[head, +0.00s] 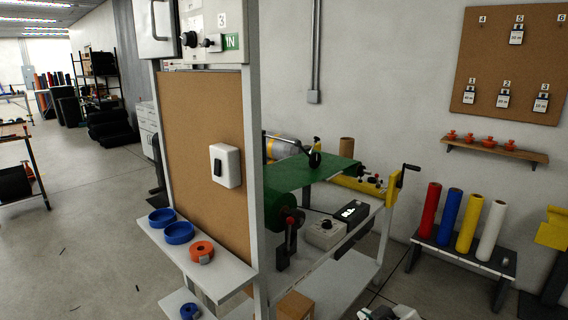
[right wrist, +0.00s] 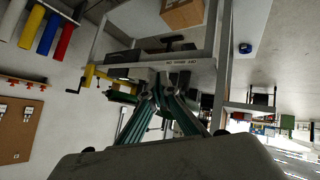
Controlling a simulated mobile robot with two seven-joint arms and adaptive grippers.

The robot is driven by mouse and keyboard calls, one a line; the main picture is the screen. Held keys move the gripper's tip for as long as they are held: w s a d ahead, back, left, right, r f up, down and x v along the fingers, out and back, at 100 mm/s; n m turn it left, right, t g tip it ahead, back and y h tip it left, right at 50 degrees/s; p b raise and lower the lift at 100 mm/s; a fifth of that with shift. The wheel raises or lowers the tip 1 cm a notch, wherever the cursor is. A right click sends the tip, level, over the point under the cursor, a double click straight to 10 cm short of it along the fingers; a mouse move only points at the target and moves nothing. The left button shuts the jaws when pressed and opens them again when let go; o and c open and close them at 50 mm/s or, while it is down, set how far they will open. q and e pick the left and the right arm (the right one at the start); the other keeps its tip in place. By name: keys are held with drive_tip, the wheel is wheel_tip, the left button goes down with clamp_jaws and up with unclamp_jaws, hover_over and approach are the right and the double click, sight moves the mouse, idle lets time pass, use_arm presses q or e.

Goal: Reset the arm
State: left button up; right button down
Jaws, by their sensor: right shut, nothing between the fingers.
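Part of my right gripper or wrist (head: 392,313) shows at the bottom edge of the head view, right of centre, mostly cut off. In the right wrist view, which looks upside down, my right gripper (right wrist: 162,92) has its teal fingers converging to a closed tip with nothing between them. The welder frame, with its white lower beam (right wrist: 150,71), lies beyond the fingertips; I cannot tell the gap. My left gripper is in neither view.
The gantry bench has a green sheet (head: 312,174), a yellow end bracket (head: 392,188) with a crank, and a corkboard panel (head: 202,150). A shelf (head: 195,256) holds blue and orange rings. Coloured rolls (head: 469,222) stand at right. The floor (head: 75,220) at left is largely open.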

drive_tip(key=s+d+f+g+h, duration=0.25)
drive_tip(key=s+d+f, duration=0.25)
drive_tip(key=s+d, duration=0.5)
drive_tip(key=s+d+f+g+h, duration=0.1)
drive_tip(key=s+d+f+h, duration=0.3)
drive_tip(key=s+d, duration=0.6)
drive_tip(key=s+a+f+m+t+y, duration=0.1)
drive_tip(key=a+f+y, duration=0.6)
drive_tip(key=a+f, duration=0.9)
drive_tip(key=shift+a+f+m+t, duration=0.35)
drive_tip(key=shift+f+m+t, duration=0.5)
drive_tip(key=shift+t, duration=0.4)
drive_tip(key=shift+s+y, duration=0.1)
drive_tip(key=shift+y, duration=0.15)
